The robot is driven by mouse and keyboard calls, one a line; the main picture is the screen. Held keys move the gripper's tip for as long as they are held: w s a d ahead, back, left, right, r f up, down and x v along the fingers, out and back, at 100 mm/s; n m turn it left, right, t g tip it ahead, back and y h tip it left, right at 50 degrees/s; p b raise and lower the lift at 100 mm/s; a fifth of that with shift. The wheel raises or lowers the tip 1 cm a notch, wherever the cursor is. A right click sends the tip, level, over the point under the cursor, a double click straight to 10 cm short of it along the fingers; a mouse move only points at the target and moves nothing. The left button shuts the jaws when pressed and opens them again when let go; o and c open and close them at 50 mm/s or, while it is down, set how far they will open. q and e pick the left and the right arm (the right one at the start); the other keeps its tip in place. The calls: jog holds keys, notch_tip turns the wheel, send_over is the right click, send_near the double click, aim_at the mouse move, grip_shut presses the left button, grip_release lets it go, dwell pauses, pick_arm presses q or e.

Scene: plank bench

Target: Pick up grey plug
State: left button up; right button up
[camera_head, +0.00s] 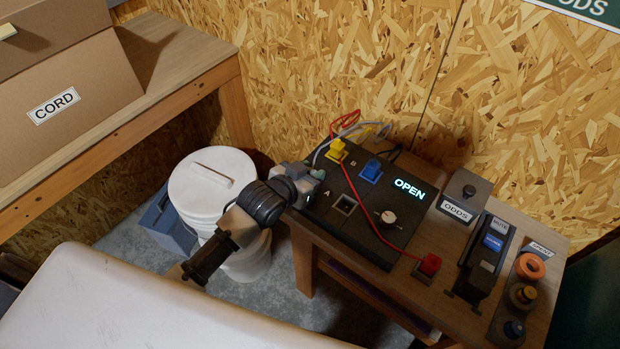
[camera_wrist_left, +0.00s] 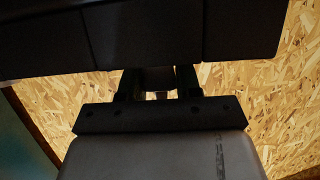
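The grey plug is not clearly distinguishable. A grey cord (camera_head: 321,152) runs from the back of the black panel down to my left gripper (camera_head: 314,183), where its end is lost among the grey gripper parts. My left gripper is at the left edge of the black panel (camera_head: 345,232), low over it. Whether its fingers are apart or closed on the plug cannot be seen. The left wrist view shows dark gripper parts (camera_wrist_left: 160,92) against the board wall, with no clear plug. My right gripper is in neither view.
A yellow plug (camera_head: 337,148), a blue plug (camera_head: 371,170) and an empty square socket (camera_head: 345,204) are close by on the panel. A white bucket (camera_head: 213,180) stands left of the bench.

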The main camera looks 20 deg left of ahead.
pick_arm(q)
jog(key=c, duration=0.4)
